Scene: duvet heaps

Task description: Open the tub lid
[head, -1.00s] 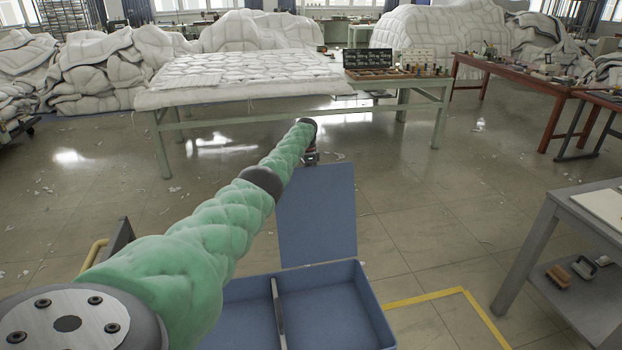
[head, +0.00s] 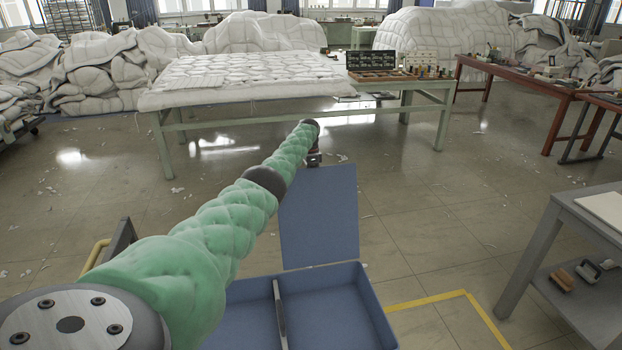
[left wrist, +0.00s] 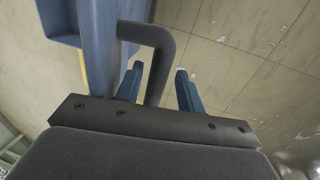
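The blue tub (head: 372,300) stands open below me, with a divider (head: 279,312) across its inside. Its blue lid (head: 320,215) is raised at the far side and shows its flat inner face. My left arm, in a green quilted sleeve, reaches over the tub to the lid's top edge, where my left gripper (head: 314,158) is small and partly hidden. In the left wrist view, a dark bent handle (left wrist: 162,45) on the lid (left wrist: 95,40) passes between the fingers of my left gripper (left wrist: 158,88). The fingers stand apart, with gaps beside the handle. My right gripper is out of view.
A green table (head: 440,125) with a quilted duvet (head: 240,85) stands beyond the lid. A grey shelf unit (head: 570,225) is at the right. Yellow tape (head: 430,298) marks the floor beside the tub. The floor between is mostly clear, with small white scraps.

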